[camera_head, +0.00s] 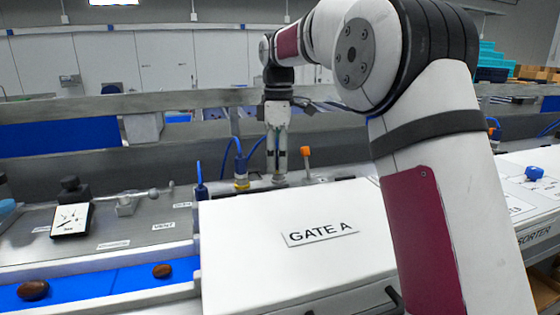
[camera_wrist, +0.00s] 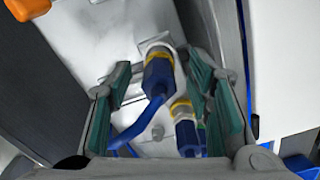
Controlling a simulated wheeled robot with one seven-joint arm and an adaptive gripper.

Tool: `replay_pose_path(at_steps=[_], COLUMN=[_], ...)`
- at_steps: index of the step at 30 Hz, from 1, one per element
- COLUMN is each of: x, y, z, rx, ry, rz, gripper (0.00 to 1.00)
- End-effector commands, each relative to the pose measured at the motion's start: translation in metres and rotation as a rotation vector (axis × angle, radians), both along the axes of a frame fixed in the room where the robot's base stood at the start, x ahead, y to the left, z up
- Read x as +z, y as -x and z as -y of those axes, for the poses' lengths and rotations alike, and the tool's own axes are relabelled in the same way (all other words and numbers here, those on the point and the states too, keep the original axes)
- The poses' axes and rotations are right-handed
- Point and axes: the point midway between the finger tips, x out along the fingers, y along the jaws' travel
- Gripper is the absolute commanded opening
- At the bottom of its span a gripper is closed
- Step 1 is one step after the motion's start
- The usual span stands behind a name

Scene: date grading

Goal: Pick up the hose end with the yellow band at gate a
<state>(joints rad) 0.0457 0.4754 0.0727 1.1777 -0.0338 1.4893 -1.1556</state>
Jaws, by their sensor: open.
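A blue hose end with a yellow band (camera_wrist: 158,72) sits on a grey metal fitting in the wrist view, between my fingertips. A second blue hose end (camera_wrist: 187,132), also with a yellow band, shows just below and to its right. In the head view a hose end with a yellow band (camera_head: 241,182) stands behind the white Gate A box (camera_head: 300,220), left of my gripper (camera_head: 279,178). My gripper (camera_wrist: 158,75) points down with its green-padded fingers apart on either side of the upper hose end. Whether the fingers touch it cannot be told.
An orange-topped lever (camera_head: 306,152) stands right of my gripper. Another blue fitting (camera_head: 201,190) is at the box's left corner. A dial gauge (camera_head: 71,220) stands at left, above a blue belt with dates (camera_head: 162,271). A metal rail (camera_head: 200,98) runs behind.

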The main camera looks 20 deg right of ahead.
Motion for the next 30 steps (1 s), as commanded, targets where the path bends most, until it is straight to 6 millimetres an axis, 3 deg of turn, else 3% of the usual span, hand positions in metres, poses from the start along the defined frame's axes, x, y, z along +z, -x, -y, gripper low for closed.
replay_pose_path(at_steps=[10, 16, 30], x=[-0.0086, -0.0084, -0.0031], y=[-0.0004, -0.0004, -0.0014], z=[-0.0003, -0.0003, -0.0003], rx=[0.001, 0.001, 0.001], ry=[0.0, 0.0, -0.001], rz=[0.0, 0.0, 0.001], gripper=[0.44, 0.0, 0.0])
